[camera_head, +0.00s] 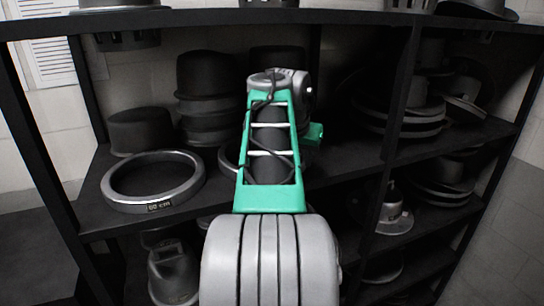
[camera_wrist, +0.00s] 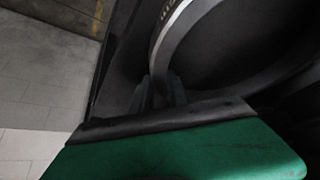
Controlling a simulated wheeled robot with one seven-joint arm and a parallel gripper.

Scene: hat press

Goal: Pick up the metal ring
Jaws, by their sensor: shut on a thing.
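A metal ring (camera_wrist: 178,22) shows in the wrist view, its curved rim running down between the two fingers of my gripper (camera_wrist: 162,92). The fingers are shut on the rim. In the head view, a grey metal ring (camera_head: 118,196) with a small size label on its front lies flat on the middle shelf at the left. Part of another ring (camera_head: 226,163) shows right of it, mostly hidden by my arm. My gripper is hidden behind my arm in the head view, so I cannot tell for certain which ring it holds.
The dark shelf unit (camera_head: 95,226) holds stacked dark hats (camera_head: 208,90) behind the rings. A divider (camera_head: 395,120) stands right of my arm, with more hats (camera_head: 405,120) beyond it. An upper shelf (camera_head: 200,20) lies overhead. Pale floor (camera_wrist: 35,95) shows left in the wrist view.

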